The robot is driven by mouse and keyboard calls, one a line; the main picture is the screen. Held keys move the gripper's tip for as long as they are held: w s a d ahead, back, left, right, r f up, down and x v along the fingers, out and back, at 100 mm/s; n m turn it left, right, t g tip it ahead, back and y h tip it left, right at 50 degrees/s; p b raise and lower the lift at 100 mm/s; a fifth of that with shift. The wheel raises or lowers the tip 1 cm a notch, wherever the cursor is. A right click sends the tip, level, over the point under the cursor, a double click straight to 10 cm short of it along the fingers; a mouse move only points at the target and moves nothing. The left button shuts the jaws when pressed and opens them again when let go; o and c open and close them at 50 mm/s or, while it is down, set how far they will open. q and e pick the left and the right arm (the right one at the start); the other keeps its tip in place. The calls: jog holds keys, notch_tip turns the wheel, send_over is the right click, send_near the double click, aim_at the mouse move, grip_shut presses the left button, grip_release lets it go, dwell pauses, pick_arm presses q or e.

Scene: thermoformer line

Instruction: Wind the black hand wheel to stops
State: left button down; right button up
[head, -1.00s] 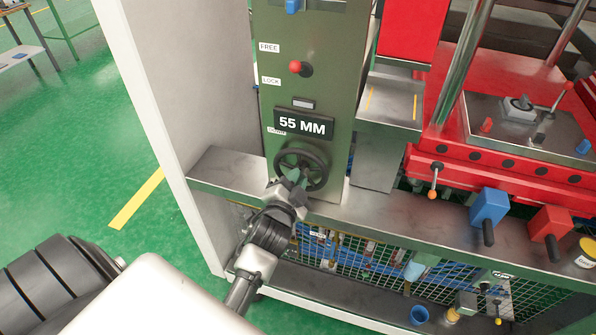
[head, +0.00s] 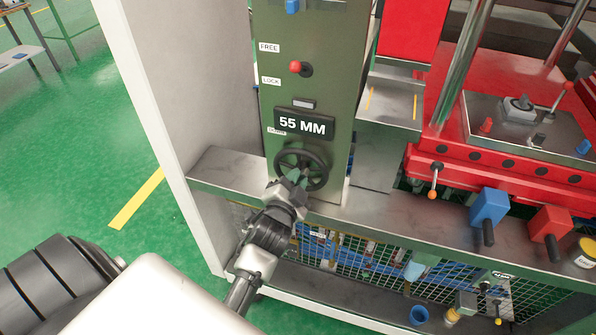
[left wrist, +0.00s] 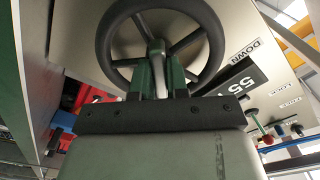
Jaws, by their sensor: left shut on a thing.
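The black hand wheel (head: 313,155) stands on the green panel, below a black sign reading "55 MM" (head: 303,123). The fingers partly hide the hub. My right gripper is not in view.
A red-knobbed lever (head: 296,67) sits above the sign, by FREE and LOCK labels. A steel ledge (head: 225,170) runs under the wheel. To the right are a red machine frame (head: 450,165), a blue block (head: 489,207) and a red block (head: 550,222).

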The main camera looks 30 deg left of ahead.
pick_arm(q)
jog(key=m, duration=0.2)
jog(key=shift+m+p, duration=0.35)
jog(key=shift+m, duration=0.05)
jog(key=shift+m+p, duration=0.4)
jog(key=shift+m, duration=2.4)
jog(key=m, duration=0.2)
jog(key=shift+m, duration=0.4)
